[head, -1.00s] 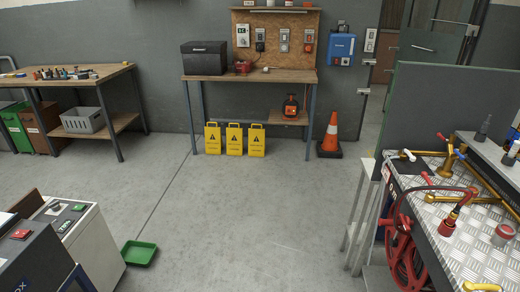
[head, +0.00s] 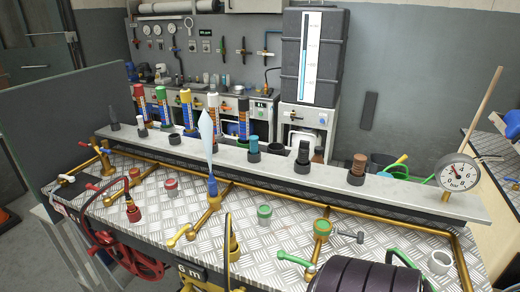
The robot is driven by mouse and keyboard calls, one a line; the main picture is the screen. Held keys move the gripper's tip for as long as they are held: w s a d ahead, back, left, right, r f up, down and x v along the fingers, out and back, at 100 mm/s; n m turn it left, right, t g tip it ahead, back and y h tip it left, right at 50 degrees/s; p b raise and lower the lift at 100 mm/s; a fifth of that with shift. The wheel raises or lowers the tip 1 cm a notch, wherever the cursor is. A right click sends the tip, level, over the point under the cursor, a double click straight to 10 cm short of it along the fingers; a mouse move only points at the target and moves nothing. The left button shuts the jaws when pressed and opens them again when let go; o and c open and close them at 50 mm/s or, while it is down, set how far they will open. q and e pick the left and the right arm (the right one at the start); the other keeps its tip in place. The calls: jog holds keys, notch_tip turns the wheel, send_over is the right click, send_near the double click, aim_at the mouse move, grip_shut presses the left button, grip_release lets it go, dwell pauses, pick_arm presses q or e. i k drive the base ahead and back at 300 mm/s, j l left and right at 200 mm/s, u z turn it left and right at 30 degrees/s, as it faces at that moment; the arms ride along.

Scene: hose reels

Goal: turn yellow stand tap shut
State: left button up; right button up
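A tap with a yellow lever (head: 178,236) is at the front of the metal-plated bench, left of the middle. Its lever points toward the front left. A brass fitting (head: 233,240) with a yellow part stands just right of it. I cannot tell from this view whether the tap is open or shut. A blue fitting (head: 212,187) stands behind it on a brass pipe, with a pale, pointed, upright shape (head: 208,135) above it. Neither of my grippers is in view.
The bench (head: 340,245) also carries red caps and green levers (head: 295,258). A red reel (head: 130,258) hangs at the front left, and a black reel (head: 365,278) at the front right. A grey shelf (head: 400,192) with several fittings and a gauge (head: 458,172) runs behind.

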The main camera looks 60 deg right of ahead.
aim_at(171, 244)
jog(key=z, duration=1.5)
